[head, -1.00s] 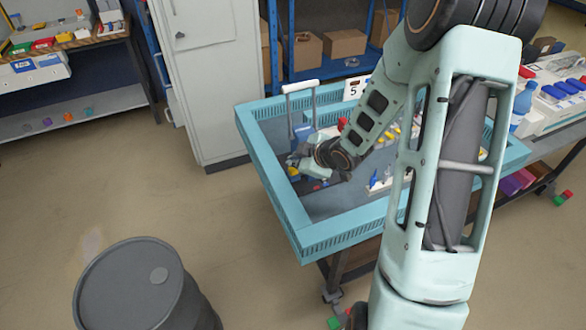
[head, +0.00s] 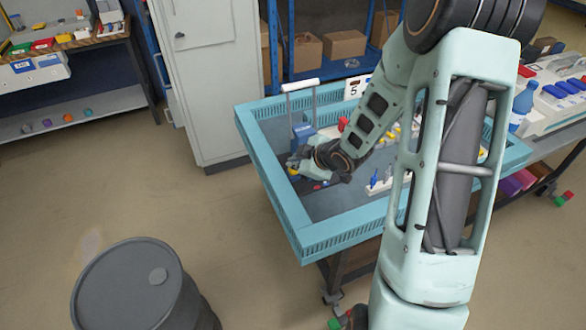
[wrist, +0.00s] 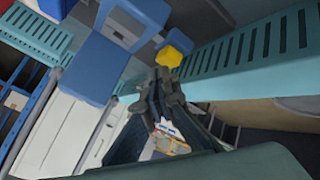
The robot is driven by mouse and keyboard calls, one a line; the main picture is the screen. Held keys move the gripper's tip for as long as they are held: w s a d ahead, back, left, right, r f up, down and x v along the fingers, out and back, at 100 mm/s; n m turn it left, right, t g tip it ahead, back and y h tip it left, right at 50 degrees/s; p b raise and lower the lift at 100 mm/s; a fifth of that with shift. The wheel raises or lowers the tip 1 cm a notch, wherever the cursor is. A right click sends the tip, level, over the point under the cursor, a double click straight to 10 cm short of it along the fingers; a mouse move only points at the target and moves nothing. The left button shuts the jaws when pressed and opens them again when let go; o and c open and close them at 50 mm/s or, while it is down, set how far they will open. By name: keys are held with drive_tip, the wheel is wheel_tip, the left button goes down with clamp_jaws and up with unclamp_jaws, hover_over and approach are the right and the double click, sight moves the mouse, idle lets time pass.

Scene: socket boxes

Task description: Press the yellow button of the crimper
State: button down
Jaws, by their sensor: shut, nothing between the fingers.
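The yellow button (wrist: 175,48) shows in the wrist view just beyond my fingertips, close to the slotted teal rim. A blue and grey body (wrist: 140,18), seemingly the crimper, lies beside it. In the head view a small yellow spot (head: 293,171) shows beside my gripper (head: 297,160), at the left inside the teal-rimmed table. My gripper also shows in the wrist view (wrist: 167,77); its fingers are together and empty. The fingertips point at the button's lower side. I cannot tell whether they touch it.
The teal rim (head: 283,213) encloses the worktop. A blue device with a tall pale handle (head: 302,84) stands behind my gripper. A small white rack (head: 378,187) is to its right. A dark barrel (head: 135,285) stands on the floor at front left.

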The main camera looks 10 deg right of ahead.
sight(294, 170)
drive_tip(key=shift+f+b, duration=0.45)
drive_tip(key=shift+f, duration=0.1)
drive_tip(key=shift+r, duration=0.1)
idle(0.5)
drive_tip(key=shift+r+p, duration=0.9)
drive_tip(key=shift+r, duration=0.1)
wheel_tip(294, 170, up, 5)
drive_tip(key=p, duration=0.4)
drive_tip(key=shift+p, duration=0.35)
